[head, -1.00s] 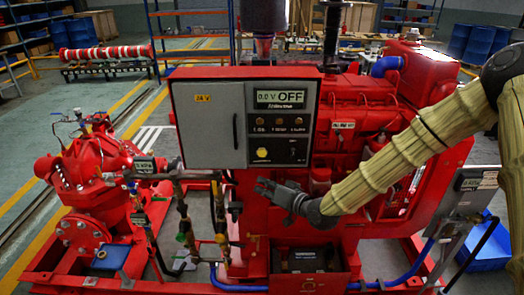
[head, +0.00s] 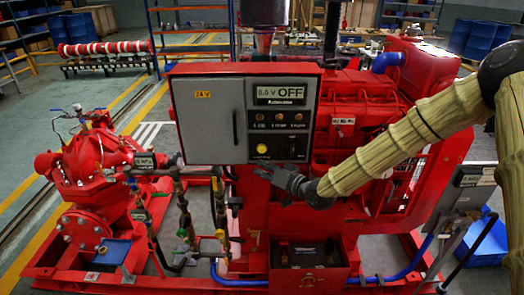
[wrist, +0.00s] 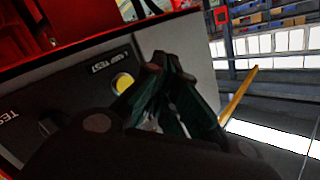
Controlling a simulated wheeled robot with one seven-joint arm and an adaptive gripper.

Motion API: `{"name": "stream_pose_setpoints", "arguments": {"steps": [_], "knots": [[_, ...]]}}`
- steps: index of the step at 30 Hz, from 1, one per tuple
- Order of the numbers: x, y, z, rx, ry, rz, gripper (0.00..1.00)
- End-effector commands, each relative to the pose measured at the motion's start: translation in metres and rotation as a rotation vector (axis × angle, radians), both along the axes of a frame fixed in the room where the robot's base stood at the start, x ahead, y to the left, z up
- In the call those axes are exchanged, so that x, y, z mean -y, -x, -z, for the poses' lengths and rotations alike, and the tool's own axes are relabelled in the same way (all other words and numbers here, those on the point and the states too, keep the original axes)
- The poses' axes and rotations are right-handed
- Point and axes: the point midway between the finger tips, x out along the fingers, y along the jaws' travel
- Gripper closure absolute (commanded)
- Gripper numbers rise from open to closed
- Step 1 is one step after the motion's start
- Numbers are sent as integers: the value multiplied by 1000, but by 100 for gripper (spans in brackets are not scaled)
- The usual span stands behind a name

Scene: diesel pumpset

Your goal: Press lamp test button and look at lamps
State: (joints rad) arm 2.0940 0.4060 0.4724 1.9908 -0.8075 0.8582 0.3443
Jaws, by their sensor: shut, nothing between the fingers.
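The lamp test button (head: 262,149) is a yellow round button low on the grey control panel (head: 210,120). It also shows in the wrist view (wrist: 122,82), beside a "LAMP TEST" label. Above it is a row of three small lamps (head: 279,117), which look dull amber; I cannot tell that any is lit. The display (head: 281,95) above them reads "0.0 V OFF". My gripper (head: 265,172) is shut and empty, just below the button in the head view. In the wrist view my fingertips (wrist: 168,66) are right of the button and appear apart from it.
A dark switch (head: 293,152) sits right of the button. The red engine (head: 365,95) is behind my arm.

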Motion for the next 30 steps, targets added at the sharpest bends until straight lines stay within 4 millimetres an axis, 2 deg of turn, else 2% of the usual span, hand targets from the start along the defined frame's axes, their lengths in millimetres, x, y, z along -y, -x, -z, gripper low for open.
{"name": "stream_pose_setpoints", "arguments": {"steps": [6,13,30], "knots": [[0,-25,2,1,0,0,100],[0,-42,1,2,0,0,100],[0,-47,0,-1,1,-1,100]]}}
